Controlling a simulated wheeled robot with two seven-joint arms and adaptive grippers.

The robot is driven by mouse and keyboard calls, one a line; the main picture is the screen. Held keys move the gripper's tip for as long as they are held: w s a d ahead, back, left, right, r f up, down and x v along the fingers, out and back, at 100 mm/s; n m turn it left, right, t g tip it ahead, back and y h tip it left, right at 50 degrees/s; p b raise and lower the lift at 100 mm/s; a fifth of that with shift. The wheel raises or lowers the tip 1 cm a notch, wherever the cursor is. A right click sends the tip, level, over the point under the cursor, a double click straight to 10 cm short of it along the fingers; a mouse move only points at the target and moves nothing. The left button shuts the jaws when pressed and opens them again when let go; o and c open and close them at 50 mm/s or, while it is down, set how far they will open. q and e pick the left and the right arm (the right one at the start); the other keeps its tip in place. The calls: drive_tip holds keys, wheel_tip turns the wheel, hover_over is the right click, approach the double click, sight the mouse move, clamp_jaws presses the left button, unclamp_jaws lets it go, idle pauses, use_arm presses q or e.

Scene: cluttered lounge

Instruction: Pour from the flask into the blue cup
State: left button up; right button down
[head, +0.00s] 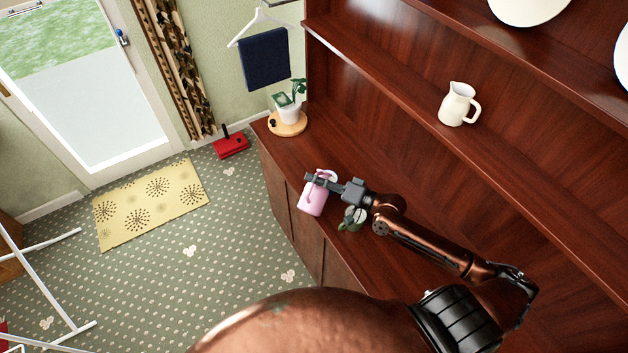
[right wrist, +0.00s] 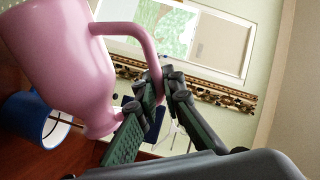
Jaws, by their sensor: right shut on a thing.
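The pink flask (head: 313,198) is held above the dark wood cabinet top, and its body fills the upper left of the right wrist view (right wrist: 60,50). My right gripper (head: 318,181) is shut on the flask's curved handle; its fingers also show in the right wrist view (right wrist: 158,90). The flask looks tilted in the right wrist view, its narrow neck toward the lower middle. The blue cup (right wrist: 28,122) stands behind the flask there, partly hidden by it. No liquid shows. My left gripper is out of view.
A dark green and white object (head: 351,218) sits on the cabinet top (head: 345,160) close to my right gripper. A potted plant (head: 289,108) stands on a round wooden board (head: 287,124) at the far end. A cream jug (head: 458,104) is on the shelf above.

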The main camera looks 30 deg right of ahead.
drive_tip(key=shift+w+d+r+m, duration=0.35)
drive_tip(key=shift+d+r+m, duration=0.05)
drive_tip(key=shift+r+m, duration=0.25)
drive_tip(key=shift+w+d+r+m+b, duration=0.35)
drive_tip(key=shift+d+r+m+b, duration=0.1)
drive_tip(key=shift+d+m+b, duration=0.1)
idle(0.4)
drive_tip(key=shift+w+d+r+m+b, duration=0.45)
drive_tip(key=shift+m+b, duration=0.15)
drive_tip(key=shift+b, duration=0.2)
idle(0.3)
